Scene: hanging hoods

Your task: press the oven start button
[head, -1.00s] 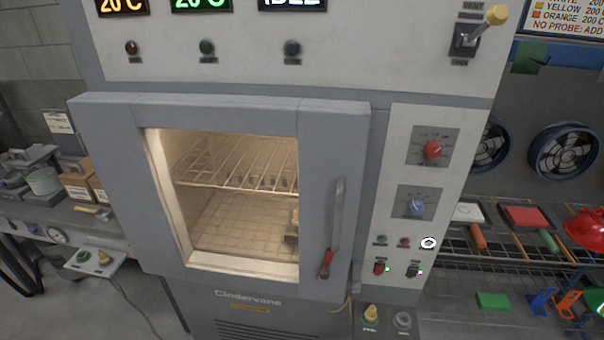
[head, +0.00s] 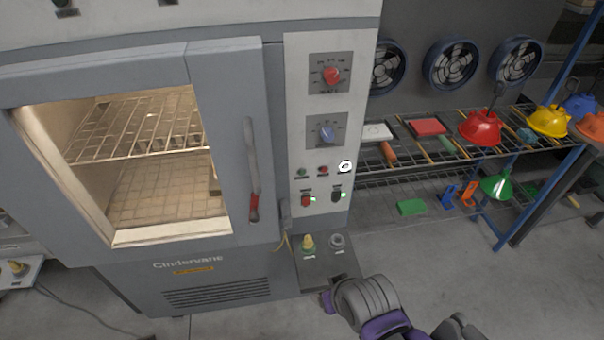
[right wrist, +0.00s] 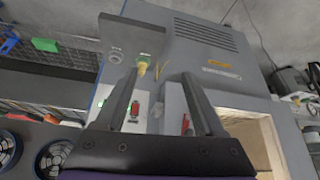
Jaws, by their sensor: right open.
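The grey oven (head: 228,140) stands at the left of the head view, its door shut and its lit chamber empty but for a wire rack. Its control panel (head: 300,130) has a red knob (head: 332,76), a blue knob (head: 326,135), small green (head: 302,172) and red (head: 323,170) buttons, and two switches. Their labels are too small to read. A low box below carries a yellow-topped button (head: 308,243) and a grey one (head: 338,241). My right gripper (right wrist: 160,92) is open and empty; its wrist view shows the panel between and beyond the fingers, upside down. My left gripper is out of view.
A green block (head: 411,207) lies at the shelf's lower level. A cable hangs at the oven's left.

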